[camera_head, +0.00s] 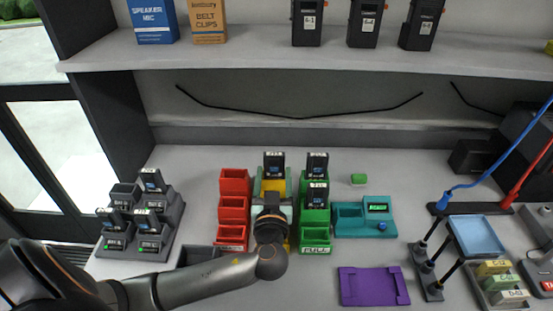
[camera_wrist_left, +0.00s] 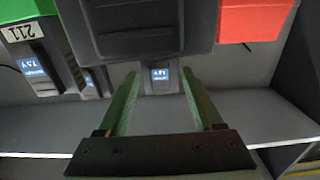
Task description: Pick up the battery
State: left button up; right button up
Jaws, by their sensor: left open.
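A dark battery (camera_head: 273,165) with a small lit display stands upright in a yellow holder (camera_head: 263,187), between the red bins and the green bins. My left gripper (camera_head: 271,203) is in front of this holder, and my wrist covers part of it. In the left wrist view my left gripper (camera_wrist_left: 160,78) is open, with its two green fingers apart. A battery (camera_wrist_left: 160,73) shows between and beyond the fingertips; contact cannot be told. Two other batteries (camera_head: 317,164) stand in the green bins. My right gripper is out of view.
Red bins (camera_head: 233,204) and green bins (camera_head: 316,233) flank the holder closely. Grey chargers (camera_head: 150,225) with several batteries stand at left. A shelf (camera_head: 250,58) overhangs behind.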

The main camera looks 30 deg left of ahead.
pick_arm(q)
jog(key=shift+w, duration=0.1)
grip_shut()
dwell(0.6)
